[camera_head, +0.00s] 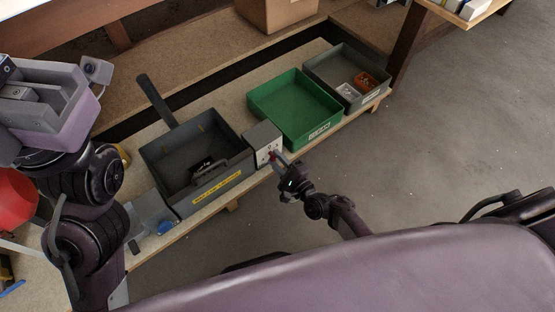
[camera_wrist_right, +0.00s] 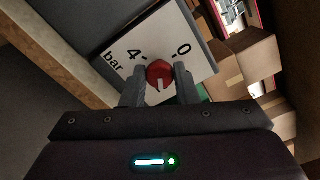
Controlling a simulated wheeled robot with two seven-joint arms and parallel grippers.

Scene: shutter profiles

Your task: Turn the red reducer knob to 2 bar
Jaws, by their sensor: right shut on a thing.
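The red reducer knob (camera_wrist_right: 159,74) sits on a white dial face (camera_wrist_right: 140,40) marked "4", "0" and "bar" in the right wrist view. A pale pointer line on the knob points down toward my wrist. My right gripper (camera_wrist_right: 160,90) has one finger on each side of the knob and is shut on it. In the head view the grey box (camera_head: 263,138) with the dial stands at the shelf's front edge, with my right gripper (camera_head: 279,162) at its face. The knob is mostly covered there. My left arm comes in at the left; its fingers cannot be made out.
A dark grey tray (camera_head: 160,160) with a yellow label stands left of the dial box. A green tray (camera_head: 262,98) and a grey tray (camera_head: 318,66) holding small boxes stand to its right. Open floor (camera_head: 450,130) lies at the right.

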